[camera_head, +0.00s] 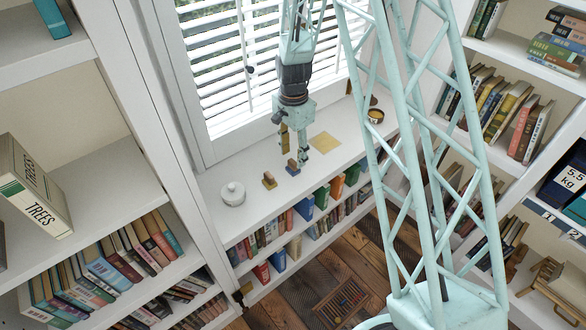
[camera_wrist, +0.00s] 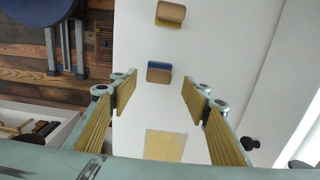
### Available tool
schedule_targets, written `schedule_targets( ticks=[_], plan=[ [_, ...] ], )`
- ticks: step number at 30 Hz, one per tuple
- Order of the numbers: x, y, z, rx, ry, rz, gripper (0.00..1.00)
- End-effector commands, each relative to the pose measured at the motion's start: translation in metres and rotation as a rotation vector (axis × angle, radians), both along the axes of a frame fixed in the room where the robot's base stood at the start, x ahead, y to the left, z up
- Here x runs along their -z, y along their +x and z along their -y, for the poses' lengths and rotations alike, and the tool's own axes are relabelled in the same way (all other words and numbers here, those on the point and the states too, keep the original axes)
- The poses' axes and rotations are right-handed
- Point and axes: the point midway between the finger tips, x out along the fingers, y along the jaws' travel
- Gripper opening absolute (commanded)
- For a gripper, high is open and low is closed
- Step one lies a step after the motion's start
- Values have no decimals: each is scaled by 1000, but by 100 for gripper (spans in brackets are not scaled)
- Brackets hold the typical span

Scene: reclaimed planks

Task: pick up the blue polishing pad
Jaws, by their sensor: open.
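The blue polishing pad (camera_head: 292,170) is a small wooden block with a blue layer at its base, on the white window shelf. It also shows in the wrist view (camera_wrist: 159,73), just beyond my fingertips and roughly centred between them. My gripper (camera_head: 294,148) is open and empty above the shelf, pointing down close to the pad. Its yellow-lined fingers in the wrist view (camera_wrist: 161,85) are apart on either side. A similar wooden block with a yellow-olive layer (camera_head: 269,181) sits left of the blue pad; in the wrist view (camera_wrist: 171,13) it is farther up.
A flat yellow square (camera_head: 325,142) lies on the shelf (camera_head: 245,213) to the right. A white lidded jar (camera_head: 232,194) stands at the left and a dark round tin (camera_head: 376,116) at the far right. The blinds (camera_head: 222,80) stand behind my gripper.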

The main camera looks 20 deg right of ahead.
Motion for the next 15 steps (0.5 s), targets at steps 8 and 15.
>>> schedule_targets(
  ticks=[8,15],
  plan=[
    [0,0,0,0,0,0,43],
    [12,-2,-1,0,1,-1,43]
  ],
)
